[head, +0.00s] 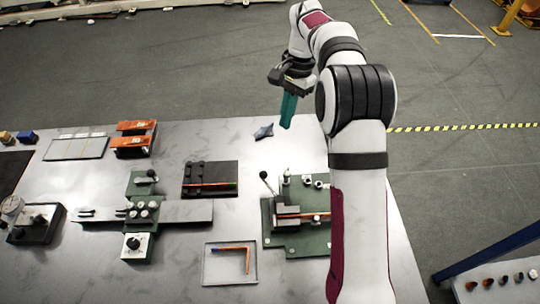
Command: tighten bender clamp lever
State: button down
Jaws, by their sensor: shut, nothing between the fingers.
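The bender (310,243) is a green plate with grey blocks at the right of the table. A copper strip (312,215) lies across it. Its likely clamp lever (268,184), a thin rod with a black ball at its top, leans up and left at the plate's left side. My gripper (287,125), with teal fingers pointing down, is shut and empty. In the picture it is above and slightly right of the lever, apart from it, near the table's far edge. My arm hides the bender's right end.
A dark block with a rod (210,181), a green roller device (142,214) and a clear tray with a bent copper piece (232,250) stand to the left. A small blue-grey star-shaped thing (264,132) lies near the far edge. Orange blocks (135,140) are farther left.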

jog(key=s+a+f, duration=0.2)
jog(key=f, duration=0.3)
jog(key=s+a+f, duration=0.2)
jog(key=f, duration=0.4)
jog(key=shift+f, duration=0.15)
jog(key=shift+s+a, duration=0.1)
jog(key=shift+a+n, duration=0.2)
jog(key=shift+n, duration=0.2)
jog(key=shift+s+a+n, duration=0.1)
jog(key=shift+a+n, duration=0.1)
jog(key=shift+n, duration=0.1)
jog(key=s+a+n+h, duration=0.2)
jog(key=s+a+n, duration=0.3)
jog(key=n, duration=0.6)
jog(key=shift+s+a+g, duration=0.15)
jog(key=shift+s+g, duration=0.15)
